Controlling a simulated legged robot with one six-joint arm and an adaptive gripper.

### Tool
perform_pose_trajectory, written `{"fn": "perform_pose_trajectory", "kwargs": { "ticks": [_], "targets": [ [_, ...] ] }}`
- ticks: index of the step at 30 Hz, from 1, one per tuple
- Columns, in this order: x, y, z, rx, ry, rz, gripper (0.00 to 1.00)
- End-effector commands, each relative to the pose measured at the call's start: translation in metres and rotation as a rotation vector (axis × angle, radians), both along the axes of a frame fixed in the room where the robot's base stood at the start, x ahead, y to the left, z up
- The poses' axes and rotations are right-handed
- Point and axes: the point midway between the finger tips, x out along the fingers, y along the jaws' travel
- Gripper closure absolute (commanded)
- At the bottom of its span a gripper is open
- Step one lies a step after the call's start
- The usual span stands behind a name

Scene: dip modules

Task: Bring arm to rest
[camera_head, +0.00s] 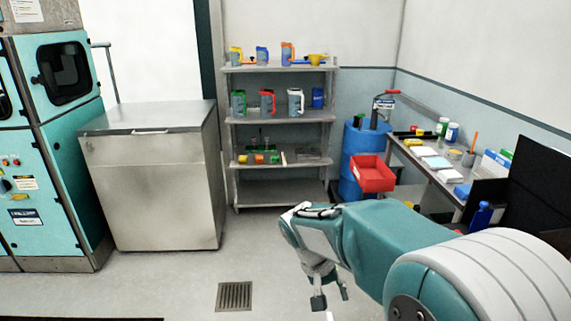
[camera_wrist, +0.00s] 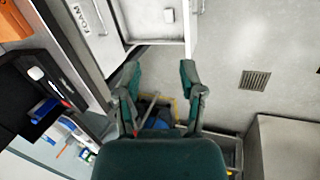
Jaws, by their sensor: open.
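My arm, teal and pale grey, reaches in from the lower right of the head view and bends down at its far end. My gripper (camera_head: 331,297) hangs over the grey floor with its two fingers apart and nothing between them. In the wrist view my gripper (camera_wrist: 160,72) also shows two separated teal fingers, empty. A white surface with a raised edge lies beyond the fingertips there. Its distance from them is hard to tell.
A shelf rack (camera_head: 284,118) with jugs stands at the back. A steel cabinet (camera_head: 155,190) and teal machine (camera_head: 60,150) stand left. A red bin (camera_head: 372,174), blue barrel (camera_head: 355,145) and cluttered bench (camera_head: 425,165) are at right. Floor around the drain (camera_head: 234,296) is clear.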

Motion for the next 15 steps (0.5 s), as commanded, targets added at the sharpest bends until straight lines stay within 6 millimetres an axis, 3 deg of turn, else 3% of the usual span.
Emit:
{"fn": "perform_pose_trajectory", "kwargs": {
  "ticks": [6,15],
  "targets": [
    [-0.03,-0.018,0.037,0.097,-0.08,0.014,0.49],
    [-0.076,-0.036,0.072,0.209,-0.207,0.046,0.49]
  ]
}}
